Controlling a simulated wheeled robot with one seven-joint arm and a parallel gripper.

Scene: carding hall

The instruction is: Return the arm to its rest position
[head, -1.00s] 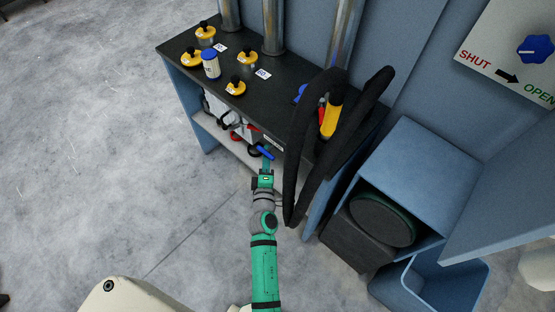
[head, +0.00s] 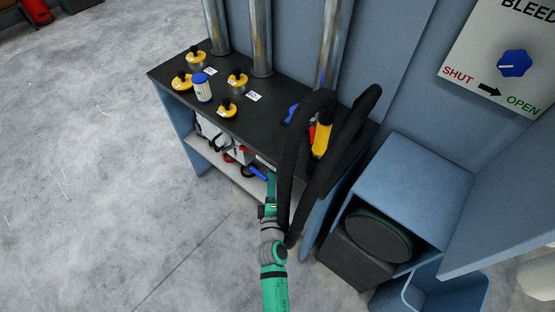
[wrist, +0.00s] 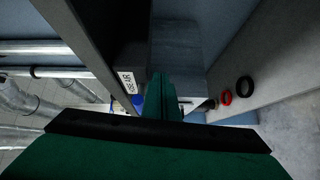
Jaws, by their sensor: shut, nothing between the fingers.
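My gripper (head: 271,184) is at the front edge of the dark-topped bench (head: 225,133), beside the blue handle (head: 258,172) on the bench's lower level and just left of the hanging black hose (head: 286,170). My green and grey arm reaches up to it from the bottom of the head view. In the wrist view the green fingers (wrist: 161,97) are together and hold nothing. Whether the gripper touches the hose or the bench cannot be told.
Yellow-topped knobs (head: 237,78) and a white, blue-capped jar (head: 202,88) stand on the bench. Right are an open blue cabinet (head: 412,170), a blue bin (head: 450,292) and a panel with a blue knob (head: 514,63). Open grey floor (head: 90,170) lies left.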

